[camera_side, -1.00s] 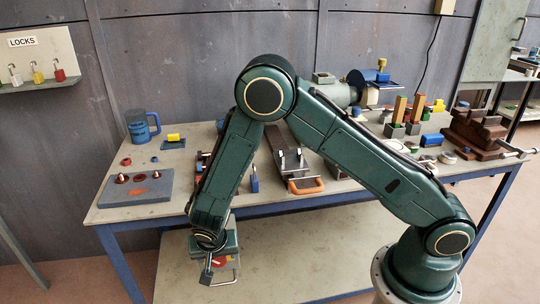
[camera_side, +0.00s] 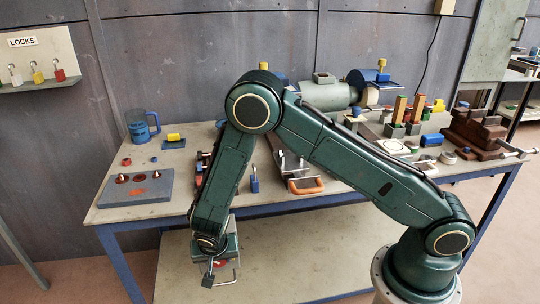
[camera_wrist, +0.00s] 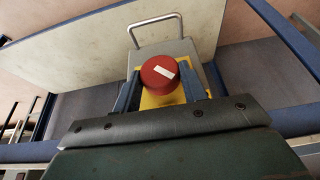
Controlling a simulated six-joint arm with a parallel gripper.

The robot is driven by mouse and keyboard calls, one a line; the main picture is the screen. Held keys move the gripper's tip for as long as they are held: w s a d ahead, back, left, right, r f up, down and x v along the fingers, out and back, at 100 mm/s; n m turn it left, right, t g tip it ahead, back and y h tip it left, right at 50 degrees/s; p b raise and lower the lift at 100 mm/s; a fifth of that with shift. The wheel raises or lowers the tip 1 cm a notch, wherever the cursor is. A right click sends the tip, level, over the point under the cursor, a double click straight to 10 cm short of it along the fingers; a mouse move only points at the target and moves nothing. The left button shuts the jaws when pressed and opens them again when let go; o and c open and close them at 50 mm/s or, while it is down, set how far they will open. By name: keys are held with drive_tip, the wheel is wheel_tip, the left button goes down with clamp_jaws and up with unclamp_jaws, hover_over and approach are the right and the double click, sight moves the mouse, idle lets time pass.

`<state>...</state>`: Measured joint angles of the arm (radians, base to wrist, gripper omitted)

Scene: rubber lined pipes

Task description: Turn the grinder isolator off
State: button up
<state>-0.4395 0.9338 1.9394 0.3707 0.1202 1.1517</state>
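The isolator is a grey box (camera_wrist: 176,47) with a yellow plate (camera_wrist: 158,100) and a round red knob (camera_wrist: 160,75) carrying a white bar mark. In the wrist view the bar slants from upper left to lower right. The box also shows at the table's front edge in the side view (camera_side: 233,245), partly behind my arm. My gripper (camera_wrist: 160,76) has one blue finger on each side of the knob. The fingers look apart, with the knob between them; whether they touch it I cannot tell. In the side view the fingers are largely hidden.
A metal loop handle (camera_wrist: 154,27) stands out beyond the box. The blue-framed table (camera_side: 110,208) carries a grey block with red parts (camera_side: 138,188), a blue mug (camera_side: 142,126), a grinder (camera_side: 330,94) and several blocks. A lower shelf (camera_side: 300,260) lies beneath.

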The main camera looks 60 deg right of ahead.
drive_tip(key=shift+w+a+g+h, duration=0.1)
drive_tip(key=shift+g+h, duration=0.3)
drive_tip(key=shift+w+a+f+n+g+h, duration=0.15)
drive_tip(key=shift+n+g+h, duration=0.35)
drive_tip(key=shift+g+h, duration=0.65)
drive_tip(key=shift+w+a+g+h, duration=0.15)
drive_tip(key=shift+g+h, duration=0.4)
drive_tip(key=shift+h, duration=0.1)
drive_tip(key=shift+w+f+n+g+h, duration=0.15)
drive_tip(key=shift+n+g+h, duration=0.35)
drive_tip(key=shift+g+h, duration=0.4)
drive_tip(key=o, duration=1)
drive_tip(key=shift+s+r+m+t+y, duration=0.2)
drive_tip(key=shift+m+t+y, duration=0.1)
drive_tip(key=shift+t+y, duration=0.45)
